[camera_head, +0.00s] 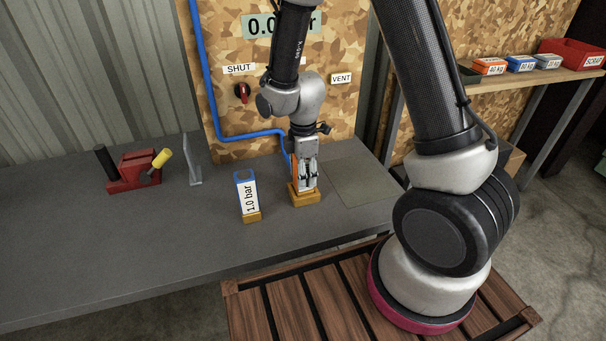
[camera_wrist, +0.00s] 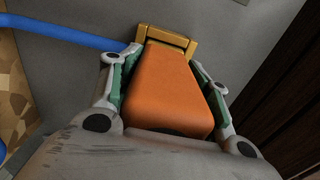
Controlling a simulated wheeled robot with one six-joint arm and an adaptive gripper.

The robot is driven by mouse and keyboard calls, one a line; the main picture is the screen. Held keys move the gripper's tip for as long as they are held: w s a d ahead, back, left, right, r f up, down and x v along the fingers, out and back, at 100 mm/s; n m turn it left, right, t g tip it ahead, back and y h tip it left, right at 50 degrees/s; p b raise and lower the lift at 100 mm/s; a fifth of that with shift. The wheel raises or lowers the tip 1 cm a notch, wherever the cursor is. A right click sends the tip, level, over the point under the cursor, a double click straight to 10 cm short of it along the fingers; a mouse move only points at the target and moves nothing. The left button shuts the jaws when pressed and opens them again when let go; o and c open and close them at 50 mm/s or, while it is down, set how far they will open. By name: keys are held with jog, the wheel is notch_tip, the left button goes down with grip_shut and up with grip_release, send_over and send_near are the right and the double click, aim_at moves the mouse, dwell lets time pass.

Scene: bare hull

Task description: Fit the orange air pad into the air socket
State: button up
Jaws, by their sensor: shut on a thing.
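My gripper (camera_head: 308,178) points down at the bench in the head view, above a yellow socket (camera_head: 306,199) where the blue hose ends. In the wrist view my gripper (camera_wrist: 168,88) is shut on the orange air pad (camera_wrist: 168,85), one finger along each side. The pad's far end meets the yellow socket frame (camera_wrist: 167,37). I cannot tell how deep the pad sits in it. In the head view my gripper hides most of the pad.
A white and blue block marked 1.0 bar (camera_head: 247,193) stands in a yellow base to the left. A red rack with black and yellow handles (camera_head: 135,172) and a grey bracket (camera_head: 194,165) are farther left. The blue hose (camera_head: 245,136) runs along the board. The front-left bench is clear.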

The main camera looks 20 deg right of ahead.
jog(key=shift+f, duration=0.2)
jog(key=o, duration=1.2)
jog(key=shift+o, duration=0.2)
jog(key=shift+r, duration=0.1)
notch_tip(320, 180, up, 12)
jog(key=shift+r, duration=0.1)
jog(key=s+d+r+m+t, duration=0.2)
jog(key=s+d+r+m, duration=0.65)
jog(key=r, duration=0.35)
jog(key=s+d+r+m+t, duration=0.2)
jog(key=s+d+r+m, duration=0.3)
jog(key=s+m, duration=0.4)
jog(key=shift+s+d+r, duration=0.15)
jog(key=shift+s+d, duration=0.55)
jog(key=shift+s, duration=0.1)
